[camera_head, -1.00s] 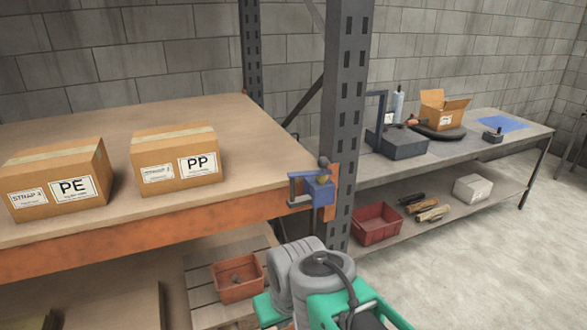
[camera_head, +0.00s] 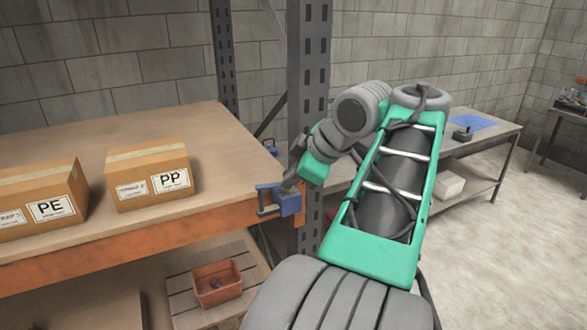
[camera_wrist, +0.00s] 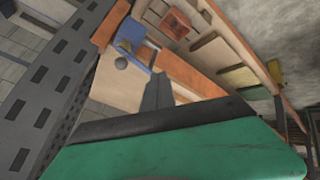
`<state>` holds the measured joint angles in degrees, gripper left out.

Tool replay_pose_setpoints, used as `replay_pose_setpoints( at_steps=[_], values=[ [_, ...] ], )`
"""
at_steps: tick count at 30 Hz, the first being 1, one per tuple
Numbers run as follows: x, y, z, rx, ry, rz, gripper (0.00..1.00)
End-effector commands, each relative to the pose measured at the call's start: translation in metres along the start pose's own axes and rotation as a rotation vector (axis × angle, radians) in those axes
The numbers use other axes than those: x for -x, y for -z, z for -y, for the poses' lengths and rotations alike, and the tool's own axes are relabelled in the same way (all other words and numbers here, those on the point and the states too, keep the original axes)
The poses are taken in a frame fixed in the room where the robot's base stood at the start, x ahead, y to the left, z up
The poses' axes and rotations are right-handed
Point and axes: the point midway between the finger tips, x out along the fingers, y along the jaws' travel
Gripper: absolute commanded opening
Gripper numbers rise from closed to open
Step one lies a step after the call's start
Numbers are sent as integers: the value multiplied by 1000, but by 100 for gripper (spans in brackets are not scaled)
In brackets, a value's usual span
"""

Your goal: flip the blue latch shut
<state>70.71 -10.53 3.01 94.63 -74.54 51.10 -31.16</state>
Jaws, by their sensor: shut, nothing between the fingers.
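The blue latch (camera_head: 288,201) is fixed at the right end of the orange shelf beam, beside the grey rack post. My gripper (camera_head: 288,183) is at the latch's top in the head view, and the arm partly covers that spot. In the wrist view its closed fingers (camera_wrist: 158,88) point toward the latch, empty. I cannot tell whether they touch the knob.
The grey post (camera_head: 309,60) stands right behind the latch. Boxes marked PE (camera_head: 45,200) and PP (camera_head: 150,175) sit on the shelf at left. A red-brown bin (camera_head: 217,284) is below. My arm hides part of the right workbench (camera_head: 500,130).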

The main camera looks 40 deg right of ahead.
Motion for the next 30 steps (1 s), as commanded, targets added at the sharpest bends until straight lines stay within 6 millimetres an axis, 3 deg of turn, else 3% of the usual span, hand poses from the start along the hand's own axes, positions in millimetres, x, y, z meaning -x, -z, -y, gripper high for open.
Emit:
replay_pose_setpoints(
  at_steps=[1,3,6,14,23,25,30],
  values=[
    [19,-14,-11,30,-17,9,0],
    [33,-25,-15,74,-25,14,0],
    [36,-33,-16,100,-28,17,0],
    [-3,-34,-13,102,-25,14,0],
    [-66,-33,-16,99,-23,15,0],
    [-64,-27,-33,97,-25,16,0],
    [-71,-25,-52,98,-27,17,0]
  ],
)
